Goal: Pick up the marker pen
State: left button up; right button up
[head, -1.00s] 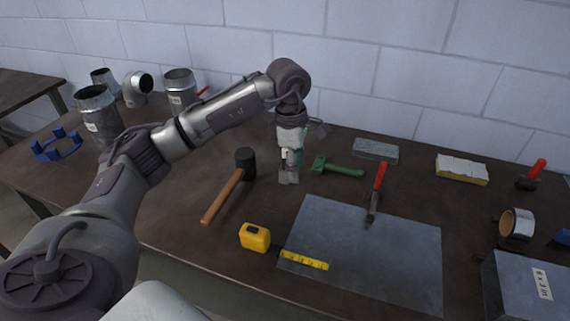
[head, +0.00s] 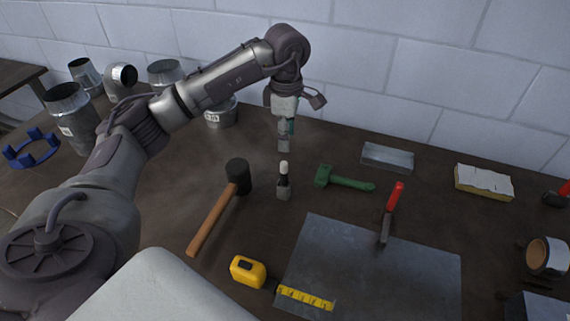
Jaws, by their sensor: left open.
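My right gripper is out of view.
A wooden-handled mallet (head: 216,215) lies left of the pen and a green tool (head: 343,180) lies to its right. In front are a yellow tape measure (head: 248,271) and a metal sheet (head: 375,275) with a red-handled tool (head: 392,212). Metal duct pieces (head: 72,118) stand back left.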

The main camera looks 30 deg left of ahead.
aim_at(285, 162)
pick_arm(q)
jog(key=shift+s+f+p, duration=0.1)
jog(key=shift+f+p, duration=0.25)
jog(key=shift+f, duration=0.6)
jog(key=f, duration=0.1)
jog(key=f+p, duration=0.1)
jog(key=f, duration=0.3)
jog(key=shift+s+d+f, duration=0.2)
jog(key=shift+s, duration=0.1)
jog(key=shift+w+f, duration=0.1)
jog(key=shift+f, duration=0.25)
jog(key=shift+a+f+p, duration=0.1)
jog(key=shift+f+p, duration=0.15)
jog(key=shift+p, duration=0.1)
jog(key=f, duration=0.1)
jog(key=f+p, duration=0.2)
jog(key=f, duration=0.1)
jog(key=shift+s+f, duration=0.1)
jog(key=shift+s, duration=0.2)
jog(key=shift+a+f, duration=0.1)
jog(key=shift+f, duration=0.25)
jog(key=c, duration=0.9)
grip_shut()
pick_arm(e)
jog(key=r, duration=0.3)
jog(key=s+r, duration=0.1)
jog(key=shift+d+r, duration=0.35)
pick_arm(q)
jog(key=shift+w+r, duration=0.1)
jog(key=shift+r, duration=0.1)
